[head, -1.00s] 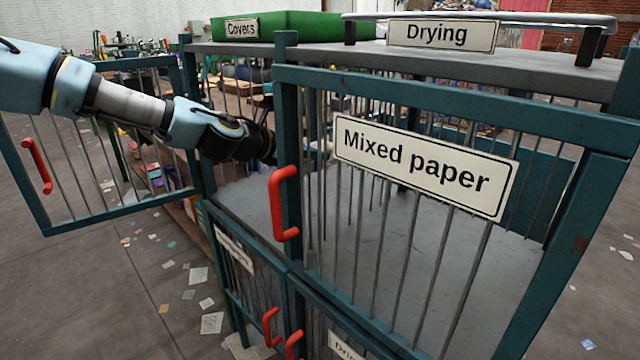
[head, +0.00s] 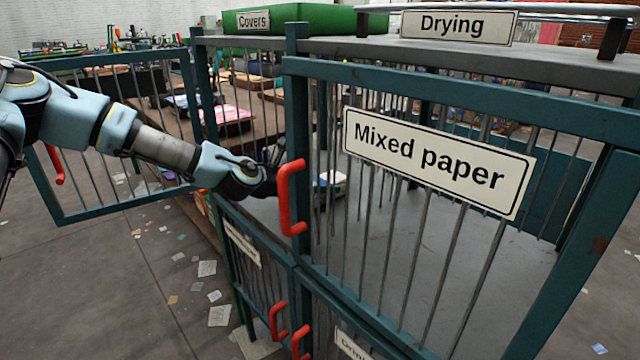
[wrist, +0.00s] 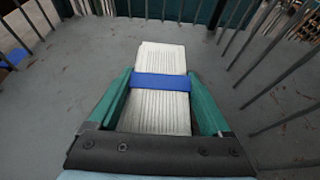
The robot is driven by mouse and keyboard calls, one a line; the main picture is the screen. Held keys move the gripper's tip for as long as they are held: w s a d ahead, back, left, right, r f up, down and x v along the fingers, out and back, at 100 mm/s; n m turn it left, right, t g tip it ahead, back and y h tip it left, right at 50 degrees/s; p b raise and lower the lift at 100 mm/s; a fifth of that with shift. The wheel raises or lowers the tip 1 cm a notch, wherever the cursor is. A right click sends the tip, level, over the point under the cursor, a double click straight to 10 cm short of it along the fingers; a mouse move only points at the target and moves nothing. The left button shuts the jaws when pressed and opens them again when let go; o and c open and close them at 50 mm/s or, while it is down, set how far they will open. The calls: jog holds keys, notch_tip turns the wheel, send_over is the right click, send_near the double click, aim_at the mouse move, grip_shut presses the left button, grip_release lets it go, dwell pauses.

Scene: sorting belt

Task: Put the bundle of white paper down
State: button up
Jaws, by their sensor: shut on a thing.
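The bundle of white paper (wrist: 160,60) is a stack of white sheets with a blue band around it. My gripper (wrist: 161,80) is shut on it, with a green finger along each side. In the head view the gripper reaches into the barred cage through its open left side and is largely hidden by the post and red handle. The bundle (head: 331,178) shows in part behind the bars. It is over the grey cage floor (wrist: 240,60); I cannot tell whether it touches it.
The right barred door carries the "Mixed paper" sign (head: 437,162) and is shut. The left barred door (head: 110,140) stands open, swung left. A green tray (head: 300,18) marked "Covers" and a "Drying" rack (head: 460,27) sit on top. The visible cage floor is bare around the bundle.

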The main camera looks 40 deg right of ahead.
jog(key=shift+f, duration=0.15)
jog(key=o, duration=1.5)
jog(key=shift+a+r, duration=0.25)
jog(key=shift+a, duration=0.05)
jog(key=v, duration=1.1)
jog(key=shift+a, duration=0.25)
